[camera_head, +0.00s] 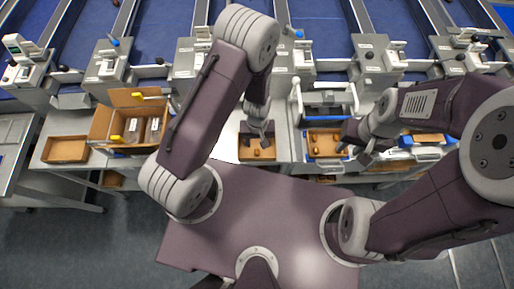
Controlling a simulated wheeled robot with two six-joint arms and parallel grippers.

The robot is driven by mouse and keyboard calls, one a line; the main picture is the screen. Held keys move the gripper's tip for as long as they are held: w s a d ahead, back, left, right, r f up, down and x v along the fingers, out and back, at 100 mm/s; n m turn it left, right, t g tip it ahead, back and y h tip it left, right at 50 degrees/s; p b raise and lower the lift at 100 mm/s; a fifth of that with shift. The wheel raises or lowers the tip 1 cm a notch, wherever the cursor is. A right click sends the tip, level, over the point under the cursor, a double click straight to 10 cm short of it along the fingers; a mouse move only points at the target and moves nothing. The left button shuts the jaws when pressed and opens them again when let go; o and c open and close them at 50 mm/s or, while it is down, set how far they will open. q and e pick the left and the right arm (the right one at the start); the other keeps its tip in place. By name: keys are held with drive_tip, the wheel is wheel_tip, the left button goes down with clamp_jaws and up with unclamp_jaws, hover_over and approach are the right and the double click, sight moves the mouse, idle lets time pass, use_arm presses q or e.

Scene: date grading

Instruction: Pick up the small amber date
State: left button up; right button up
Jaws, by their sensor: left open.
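A small brown-amber date (257,153) lies in a shallow cardboard tray (243,158) at the middle of the bench. It is too small for me to tell its grade or exact shape. My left gripper (264,140) is open and points down over this tray, close to the date, with nothing visible between its fingers. My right gripper (355,154) is beside the right-hand tray; I cannot tell how far its fingers are apart, and I see nothing held in it.
Another tray (341,156) on the right holds small brown pieces. An open carton (103,123) with packs and an empty-looking tray (66,149) stand on the left. Grey machine units (298,62) and blue lanes (330,25) line the back.

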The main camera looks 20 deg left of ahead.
use_arm(q)
drive_tip(key=b, duration=0.4)
hover_over(257, 152)
drive_tip(key=f, duration=0.4)
drive_tip(key=shift+w+a+f, duration=0.3)
drive_tip(key=shift+w+f, duration=0.1)
drive_tip(key=shift+r, duration=0.2)
drive_tip(key=shift+s+d+f+b, duration=0.1)
drive_tip(key=shift+d+f+b, duration=0.05)
drive_tip(key=shift+f+b, duration=0.15)
drive_tip(key=f+b, duration=0.2)
drive_tip(key=b, duration=0.1)
drive_tip(key=f+b, duration=0.2)
drive_tip(key=shift+s+d+f, duration=0.1)
drive_tip(key=shift+s+d, duration=0.1)
drive_tip(key=shift+s, duration=0.1)
drive_tip(key=shift+w+f, duration=0.1)
drive_tip(key=shift+f, duration=0.2)
drive_tip(key=shift+r, duration=0.2)
drive_tip(key=c, duration=0.9)
